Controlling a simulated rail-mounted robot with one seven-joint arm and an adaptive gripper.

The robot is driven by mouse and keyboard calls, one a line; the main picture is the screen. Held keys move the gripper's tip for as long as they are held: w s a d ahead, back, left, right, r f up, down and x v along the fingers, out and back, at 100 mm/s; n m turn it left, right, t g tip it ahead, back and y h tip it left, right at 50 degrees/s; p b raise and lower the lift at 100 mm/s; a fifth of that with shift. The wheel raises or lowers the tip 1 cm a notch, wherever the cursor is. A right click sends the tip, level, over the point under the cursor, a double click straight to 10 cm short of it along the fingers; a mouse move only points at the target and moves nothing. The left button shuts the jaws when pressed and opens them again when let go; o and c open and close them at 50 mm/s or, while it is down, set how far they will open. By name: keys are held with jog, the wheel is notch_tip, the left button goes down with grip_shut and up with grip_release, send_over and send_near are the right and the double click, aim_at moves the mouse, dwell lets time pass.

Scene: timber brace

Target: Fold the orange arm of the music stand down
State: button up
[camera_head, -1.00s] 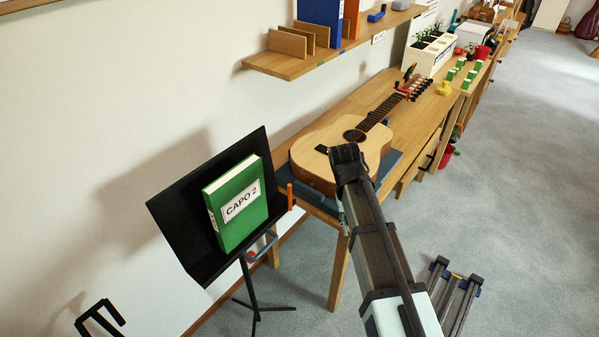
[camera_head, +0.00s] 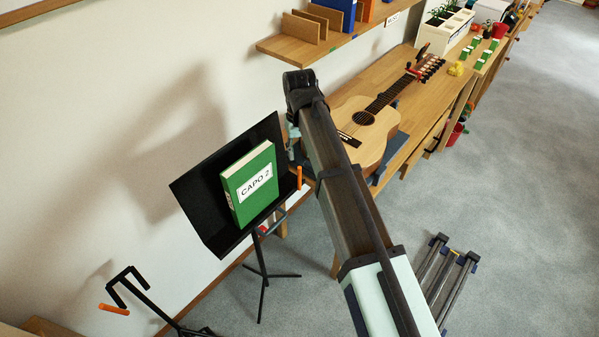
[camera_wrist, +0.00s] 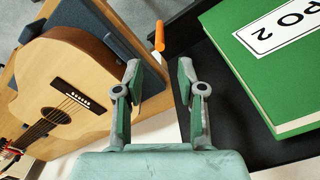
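The black music stand (camera_head: 205,211) stands at centre left with a green book (camera_head: 249,184) labelled CAPO 2 on its desk. Its orange arm (camera_head: 299,177) points up at the desk's right edge. In the wrist view the orange arm (camera_wrist: 159,37) shows beyond the gap between my fingers, beside the black desk (camera_wrist: 212,70) and the green book (camera_wrist: 270,70). My gripper (camera_wrist: 158,76) is open and empty, apart from the orange arm. In the head view my gripper is mostly hidden behind my own arm.
A guitar (camera_head: 362,128) lies on the wooden bench (camera_head: 412,98) behind my arm; it fills the left of the wrist view (camera_wrist: 50,90). A black stand with an orange-tipped arm (camera_head: 114,309) is at lower left. A shelf (camera_head: 330,38) is above.

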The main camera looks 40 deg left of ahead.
aim_at(300, 175)
notch_tip(300, 175, down, 11)
jog(key=p, duration=0.2)
jog(key=shift+p, duration=0.3)
grip_shut()
